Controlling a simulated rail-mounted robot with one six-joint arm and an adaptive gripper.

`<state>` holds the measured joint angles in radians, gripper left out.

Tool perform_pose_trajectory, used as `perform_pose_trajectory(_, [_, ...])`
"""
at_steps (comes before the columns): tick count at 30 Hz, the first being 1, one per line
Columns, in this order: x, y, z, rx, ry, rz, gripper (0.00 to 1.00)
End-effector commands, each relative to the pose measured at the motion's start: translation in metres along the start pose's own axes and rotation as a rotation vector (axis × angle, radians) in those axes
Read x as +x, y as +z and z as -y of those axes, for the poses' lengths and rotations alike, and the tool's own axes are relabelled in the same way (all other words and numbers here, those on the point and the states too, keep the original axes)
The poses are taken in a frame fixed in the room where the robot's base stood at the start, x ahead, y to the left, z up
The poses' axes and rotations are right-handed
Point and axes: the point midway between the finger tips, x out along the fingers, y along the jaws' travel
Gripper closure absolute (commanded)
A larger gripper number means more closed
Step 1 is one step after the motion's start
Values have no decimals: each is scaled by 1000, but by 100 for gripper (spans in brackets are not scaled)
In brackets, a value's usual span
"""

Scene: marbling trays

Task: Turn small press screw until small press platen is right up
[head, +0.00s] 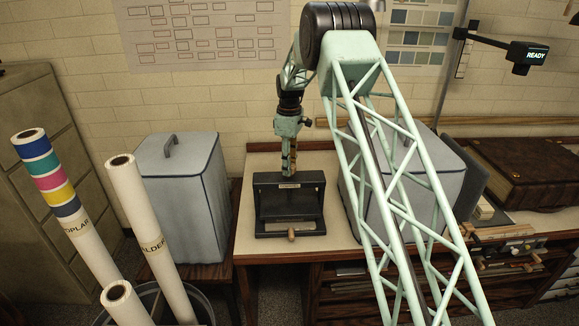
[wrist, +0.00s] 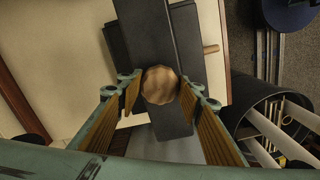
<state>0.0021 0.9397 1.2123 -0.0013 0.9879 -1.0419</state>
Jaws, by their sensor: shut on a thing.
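The small press (head: 289,213) is a dark frame standing on the pale bench top, with a light label on its top beam and a wooden handle (head: 292,234) at its front. In the wrist view its dark top beam (wrist: 145,40) runs beneath my gripper. The small press screw has a round, faceted wooden knob (wrist: 160,85). My gripper (wrist: 162,88) is shut on this knob, one ribbed finger on each side. In the head view my gripper (head: 289,170) points down onto the top of the press and hides the knob. The platen's height inside the frame is hard to make out.
A lidded grey bin (head: 180,190) stands left of the bench (head: 250,245). Another grey box (head: 440,185) stands right of the press, partly behind my arm. Paper rolls (head: 140,215) stand in a basket at front left. A brown book (head: 525,170) lies at right.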

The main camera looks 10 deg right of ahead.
Motion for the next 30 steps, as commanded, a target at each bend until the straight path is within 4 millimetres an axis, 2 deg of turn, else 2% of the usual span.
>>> perform_pose_trajectory(12, [0,0,0,-7,0,0,77])
perform_pose_trajectory(13, [0,0,0,-7,0,0,64])
perform_pose_trajectory(17, [0,0,0,-7,0,0,53])
perform_pose_trajectory(30, [-3,0,0,-6,1,0,53])
